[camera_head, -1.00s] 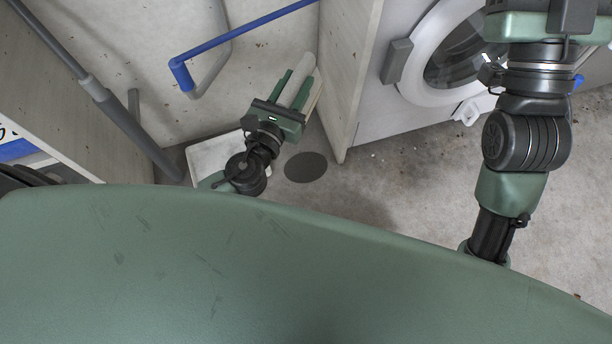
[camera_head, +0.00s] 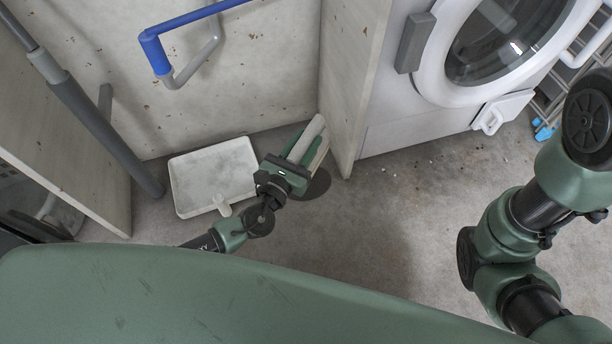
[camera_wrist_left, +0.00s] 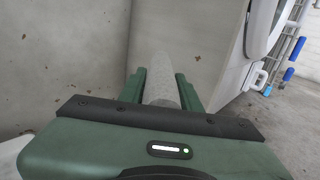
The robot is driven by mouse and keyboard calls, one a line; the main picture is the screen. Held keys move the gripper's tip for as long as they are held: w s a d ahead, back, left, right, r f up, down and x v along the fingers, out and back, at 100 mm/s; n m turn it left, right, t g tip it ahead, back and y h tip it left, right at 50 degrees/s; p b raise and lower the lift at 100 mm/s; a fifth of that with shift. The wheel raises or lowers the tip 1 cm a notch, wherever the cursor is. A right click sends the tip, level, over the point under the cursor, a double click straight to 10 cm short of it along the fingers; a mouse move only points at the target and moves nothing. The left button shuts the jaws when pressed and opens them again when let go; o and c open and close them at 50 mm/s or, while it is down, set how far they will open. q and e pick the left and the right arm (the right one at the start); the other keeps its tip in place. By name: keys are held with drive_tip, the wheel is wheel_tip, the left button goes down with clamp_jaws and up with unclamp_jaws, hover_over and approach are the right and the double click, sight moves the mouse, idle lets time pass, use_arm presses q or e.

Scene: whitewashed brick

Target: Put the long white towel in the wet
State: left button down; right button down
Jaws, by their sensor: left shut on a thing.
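My left gripper (camera_head: 304,150) is low near the wall, with a long whitish roll-shaped thing (camera_head: 306,138), likely the towel, between its fingers. In the left wrist view the gripper (camera_wrist_left: 160,92) has this pale grey-white roll (camera_wrist_left: 161,80) between its green fingers, pointing away from the wrist. The far end of the roll is clear of the fingers. My right arm shows at the right of the head view, but its gripper is out of view. I cannot make out anything marked as the wet place.
A white tray (camera_head: 212,180) lies on the floor left of my left gripper. A panel (camera_head: 347,80) and a white washing machine (camera_head: 400,125) stand to the right. A blue-and-grey rail (camera_head: 155,52) is on the wall. A grey pole (camera_head: 110,125) leans at left. Open floor lies right of centre.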

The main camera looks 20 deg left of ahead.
use_arm(q)
wheel_tip(320, 180, down, 12)
drive_tip(key=b, duration=0.8)
drive_tip(key=shift+r, duration=0.25)
drive_tip(key=c, duration=1)
unclamp_jaws()
drive_tip(key=shift+f, duration=0.2)
drive_tip(key=shift+r, duration=0.1)
